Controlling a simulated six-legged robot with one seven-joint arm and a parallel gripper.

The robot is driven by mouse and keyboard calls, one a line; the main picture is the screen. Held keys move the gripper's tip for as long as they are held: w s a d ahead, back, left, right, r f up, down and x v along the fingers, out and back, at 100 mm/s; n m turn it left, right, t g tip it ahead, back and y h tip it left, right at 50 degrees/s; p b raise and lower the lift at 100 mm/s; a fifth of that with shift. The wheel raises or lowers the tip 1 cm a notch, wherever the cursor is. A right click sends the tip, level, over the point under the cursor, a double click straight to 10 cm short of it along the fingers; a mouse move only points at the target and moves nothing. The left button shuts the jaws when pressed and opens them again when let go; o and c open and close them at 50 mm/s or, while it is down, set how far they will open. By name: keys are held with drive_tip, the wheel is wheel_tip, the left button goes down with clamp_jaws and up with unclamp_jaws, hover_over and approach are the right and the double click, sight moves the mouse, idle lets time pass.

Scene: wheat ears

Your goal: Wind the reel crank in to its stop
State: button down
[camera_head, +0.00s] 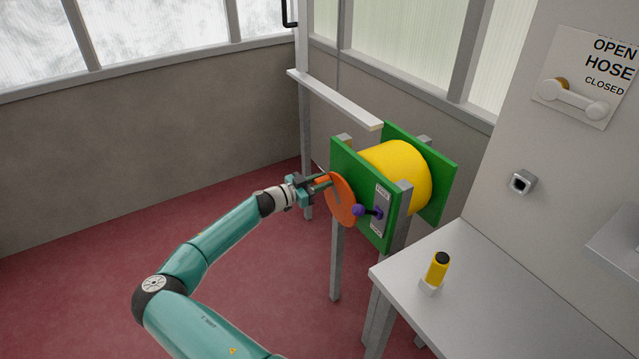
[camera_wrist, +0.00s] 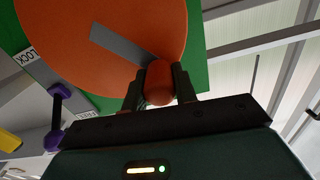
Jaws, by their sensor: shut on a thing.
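The hose reel has a yellow drum (camera_head: 401,168) between two green side plates (camera_head: 349,160). An orange crank disc (camera_head: 341,203) sits on the near plate; in the wrist view the disc (camera_wrist: 100,65) carries a grey bar (camera_wrist: 115,42). My gripper (camera_head: 322,181) is at the disc's upper left edge. In the wrist view its fingers are shut on the orange crank handle (camera_wrist: 158,82), which stands between them at the end of the grey bar. A purple lock lever (camera_head: 368,211) is on the near plate beside a label strip; it also shows in the wrist view (camera_wrist: 57,115).
A grey bench (camera_head: 480,285) with a yellow-and-black tool (camera_head: 438,268) in a holder is at the lower right. Grey posts (camera_head: 336,265) carry the reel. A white shelf (camera_head: 333,98) runs behind it. A hose valve sign (camera_head: 590,75) hangs on the right wall. Red floor at left is clear.

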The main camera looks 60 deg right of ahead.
drive_tip(key=shift+s+a+r+m, duration=0.1)
drive_tip(key=shift+s+a+m, duration=0.2)
drive_tip(key=shift+m, duration=0.4)
drive_tip(key=shift+s, duration=0.1)
drive_tip(key=c, duration=1.1)
unclamp_jaws()
drive_tip(key=shift+d+r, duration=0.1)
